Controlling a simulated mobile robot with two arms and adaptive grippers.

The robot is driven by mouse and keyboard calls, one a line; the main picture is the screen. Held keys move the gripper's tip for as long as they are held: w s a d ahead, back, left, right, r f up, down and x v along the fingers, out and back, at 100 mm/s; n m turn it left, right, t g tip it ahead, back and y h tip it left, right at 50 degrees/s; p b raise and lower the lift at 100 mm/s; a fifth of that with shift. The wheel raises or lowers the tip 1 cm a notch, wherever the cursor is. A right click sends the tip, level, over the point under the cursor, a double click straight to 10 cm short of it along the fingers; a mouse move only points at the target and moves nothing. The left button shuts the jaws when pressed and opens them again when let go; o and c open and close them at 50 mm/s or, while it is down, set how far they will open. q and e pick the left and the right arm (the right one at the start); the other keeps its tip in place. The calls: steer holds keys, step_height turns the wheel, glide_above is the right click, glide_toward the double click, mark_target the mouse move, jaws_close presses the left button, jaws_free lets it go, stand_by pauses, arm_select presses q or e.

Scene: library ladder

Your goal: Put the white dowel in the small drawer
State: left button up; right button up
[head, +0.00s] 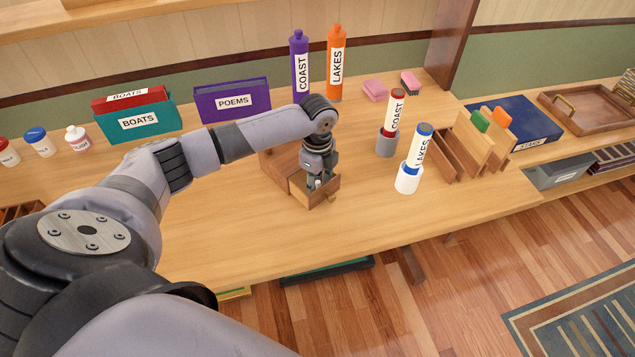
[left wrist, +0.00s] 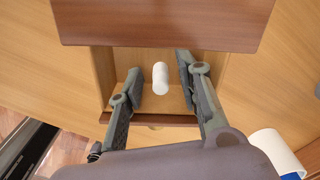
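The small drawer (head: 328,193) is pulled out of a small wooden cabinet (head: 280,165) on the desk. In the left wrist view the drawer's front edge (left wrist: 150,119) is below the cabinet's brown top (left wrist: 160,22). The white dowel (left wrist: 160,77) is inside the drawer's outline, between my left fingers, with a gap on each side. Whether it rests fully on the drawer floor is hard to tell. My left gripper (head: 317,180) points down over the drawer; its fingers (left wrist: 160,76) are apart. My right gripper is not in view.
Right of the drawer stand a grey holder (head: 386,146) with the COAST tube and a white holder (head: 407,180) with the LAKES tube. A wooden rack (head: 462,150) is beyond them. The desk in front and left of the drawer is clear.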

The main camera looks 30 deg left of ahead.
mark_target(317, 182)
arm_select(q)
step_height(317, 182, up, 12)
steer(key=shift+r, duration=0.15)
stand_by(0.4)
stand_by(0.5)
